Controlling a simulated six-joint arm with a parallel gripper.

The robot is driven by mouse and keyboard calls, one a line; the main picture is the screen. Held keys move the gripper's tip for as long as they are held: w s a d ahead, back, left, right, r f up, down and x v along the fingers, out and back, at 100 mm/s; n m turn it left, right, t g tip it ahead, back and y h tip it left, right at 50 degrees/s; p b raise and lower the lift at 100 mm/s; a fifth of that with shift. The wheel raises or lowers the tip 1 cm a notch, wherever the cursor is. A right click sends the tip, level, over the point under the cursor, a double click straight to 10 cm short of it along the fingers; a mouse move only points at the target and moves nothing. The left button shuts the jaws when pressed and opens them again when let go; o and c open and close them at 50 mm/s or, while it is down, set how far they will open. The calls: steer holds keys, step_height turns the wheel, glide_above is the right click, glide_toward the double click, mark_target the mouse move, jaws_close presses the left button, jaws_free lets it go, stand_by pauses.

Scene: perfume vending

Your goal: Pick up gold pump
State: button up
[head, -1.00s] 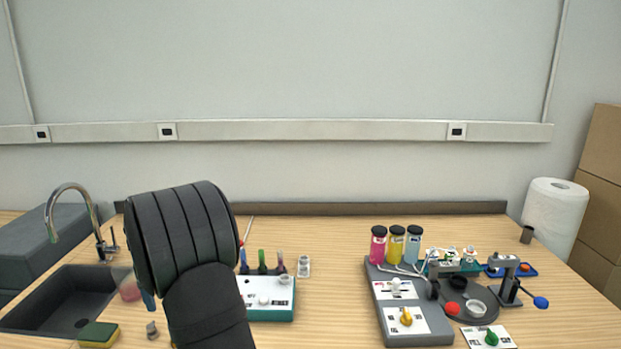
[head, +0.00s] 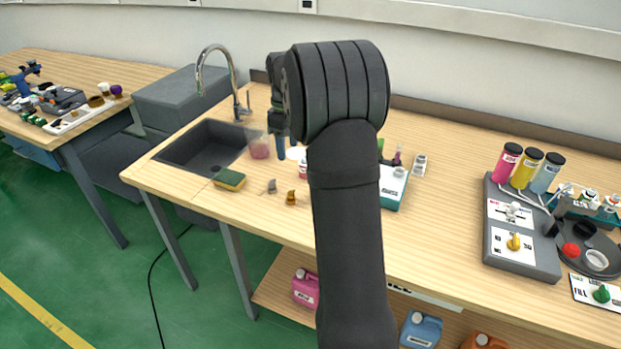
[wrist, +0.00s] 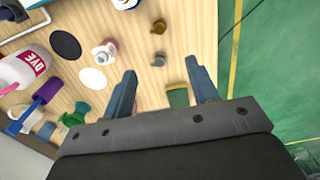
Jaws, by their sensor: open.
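A small gold pump (head: 291,197) stands on the wooden bench near its front edge, to the right of a similar grey piece (head: 271,186). In the wrist view the gold pump (wrist: 159,26) is near the top, beyond the grey piece (wrist: 158,60). My gripper (wrist: 160,68) is open and empty. Its two fingers are spread on either side of the grey piece in the picture, with the gold pump farther out past the fingertips. In the head view my arm hides most of the gripper.
A green-yellow sponge (head: 229,179) and the dark sink (head: 203,146) lie to the left. In the wrist view a white DYE bottle (wrist: 22,68) and a small red-labelled bottle (wrist: 105,52) stand nearby. A grey dispenser (head: 520,262) is at the right. Bare wood surrounds the pump.

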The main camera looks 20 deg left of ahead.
mark_target(291, 193)
step_height(291, 193, down, 19)
steer(key=shift+r, duration=0.2)
steer(key=c, duration=1)
